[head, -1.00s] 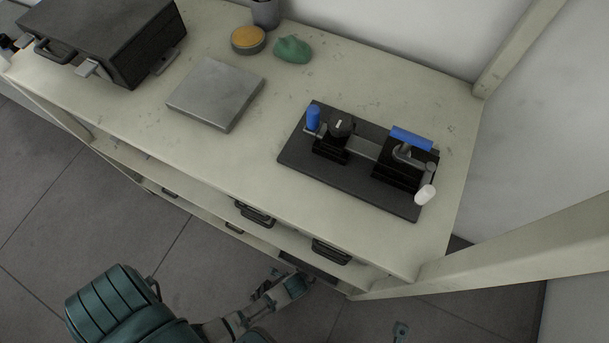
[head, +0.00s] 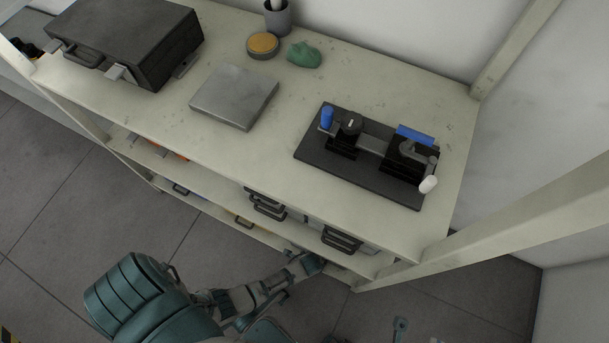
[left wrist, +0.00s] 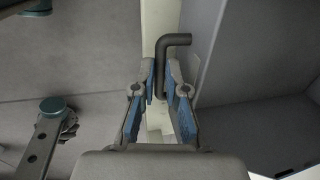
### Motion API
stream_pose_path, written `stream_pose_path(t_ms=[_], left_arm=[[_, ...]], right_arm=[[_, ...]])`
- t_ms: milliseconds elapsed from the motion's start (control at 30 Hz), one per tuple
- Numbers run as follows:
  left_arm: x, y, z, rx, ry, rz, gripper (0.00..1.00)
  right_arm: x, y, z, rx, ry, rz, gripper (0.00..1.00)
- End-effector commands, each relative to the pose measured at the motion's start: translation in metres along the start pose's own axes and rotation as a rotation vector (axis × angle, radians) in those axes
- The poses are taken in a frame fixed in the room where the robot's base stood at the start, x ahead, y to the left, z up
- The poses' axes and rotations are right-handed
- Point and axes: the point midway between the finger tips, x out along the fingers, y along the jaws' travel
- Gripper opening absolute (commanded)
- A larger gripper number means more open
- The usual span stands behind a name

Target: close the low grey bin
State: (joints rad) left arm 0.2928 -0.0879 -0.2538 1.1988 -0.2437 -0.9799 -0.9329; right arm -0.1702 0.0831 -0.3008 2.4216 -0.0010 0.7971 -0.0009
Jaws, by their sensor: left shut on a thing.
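My left gripper (head: 315,265) reaches the front of the lower shelf in the head view. In the left wrist view my left gripper (left wrist: 168,88) is shut on a dark bent bar handle (left wrist: 174,41). A grey panel (left wrist: 240,55) beside the handle looks like a wall of the low grey bin. In the head view the low bin is mostly hidden under the worktop and behind my arm, and how far it stands out cannot be told. My right gripper does not show clearly in any view.
Other dark handles (head: 341,241) line the shelf front above my gripper. The worktop (head: 265,160) holds a dark case (head: 125,45), a grey plate (head: 234,97) and a black fixture board (head: 315,155). A frame post (head: 500,215) stands at the right.

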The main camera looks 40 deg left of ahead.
Motion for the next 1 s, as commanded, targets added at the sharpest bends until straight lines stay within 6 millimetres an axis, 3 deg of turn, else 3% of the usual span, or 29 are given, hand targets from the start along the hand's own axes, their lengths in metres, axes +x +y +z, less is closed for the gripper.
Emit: stream_pose_path(t_ms=[33,367,400,1000], left_arm=[[0.0001,-0.0075,-0.0001,0.0,0.0,-0.004,0.0],[0.0029,-0.0112,0.0004,-0.001,0.001,-0.007,0.0],[0.0029,-0.0115,0.0004,-0.001,0.001,-0.008,0.22],[0.0016,-0.0095,0.0005,0.0,0.0,-0.005,0.23]], right_arm=[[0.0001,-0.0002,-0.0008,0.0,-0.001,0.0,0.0],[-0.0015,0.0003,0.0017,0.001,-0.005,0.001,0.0],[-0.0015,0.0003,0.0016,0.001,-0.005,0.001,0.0],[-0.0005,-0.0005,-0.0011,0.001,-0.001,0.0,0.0]])
